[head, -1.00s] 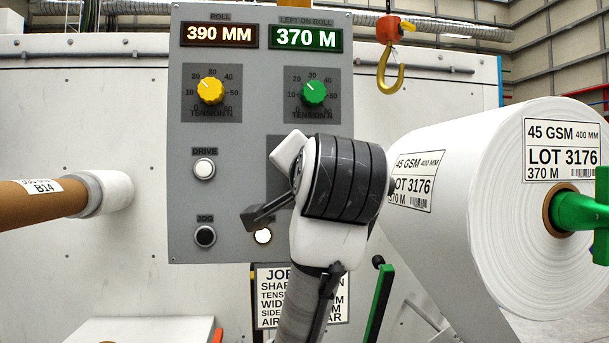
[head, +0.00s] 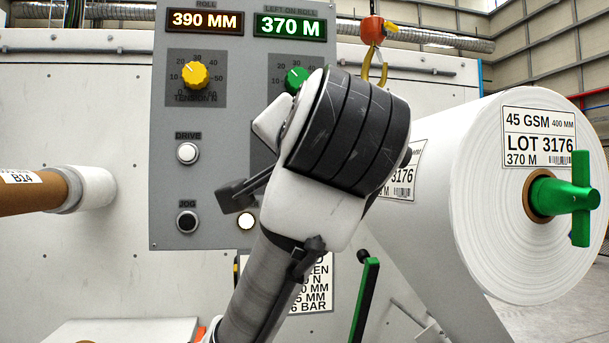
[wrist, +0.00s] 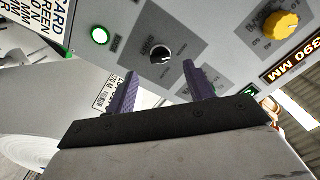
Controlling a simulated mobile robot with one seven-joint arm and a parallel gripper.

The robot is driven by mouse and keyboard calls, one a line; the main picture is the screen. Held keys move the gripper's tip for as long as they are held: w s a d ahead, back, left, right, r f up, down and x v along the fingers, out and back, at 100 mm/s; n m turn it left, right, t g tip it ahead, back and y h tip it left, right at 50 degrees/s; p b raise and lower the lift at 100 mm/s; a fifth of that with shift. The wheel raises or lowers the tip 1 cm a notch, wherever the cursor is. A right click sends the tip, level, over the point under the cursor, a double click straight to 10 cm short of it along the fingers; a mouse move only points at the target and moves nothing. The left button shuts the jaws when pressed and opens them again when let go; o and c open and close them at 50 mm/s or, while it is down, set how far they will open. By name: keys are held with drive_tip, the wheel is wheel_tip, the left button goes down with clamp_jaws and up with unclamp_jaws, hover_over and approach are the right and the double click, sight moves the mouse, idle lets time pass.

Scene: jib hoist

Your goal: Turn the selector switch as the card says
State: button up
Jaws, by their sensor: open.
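The selector switch (wrist: 160,53) is a round black knob with a white pointer mark on a dark grey plate in the wrist view. My gripper (wrist: 159,68) is open, its two dark fingers apart, with the knob showing between and beyond the tips. I cannot tell how far the tips are from it; nothing is between them. In the head view my arm hides the switch, and the gripper (head: 237,194) shows only partly. The job card (head: 315,285) is below the panel, half covered by my arm. Part of it shows in the wrist view (wrist: 42,28), tilted and cut off.
The grey panel (head: 165,130) carries a yellow tension knob (head: 195,75), a green knob (head: 297,79), and a lit white button (head: 247,221). A white roll (head: 500,220) stands right, a brown core tube (head: 30,190) left. A yellow hook (head: 376,65) hangs behind my arm.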

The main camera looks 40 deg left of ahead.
drive_tip(key=b+v, duration=0.3)
drive_tip(key=v, duration=0.4)
drive_tip(key=shift+s+d, duration=0.15)
drive_tip(key=shift+d, duration=0.15)
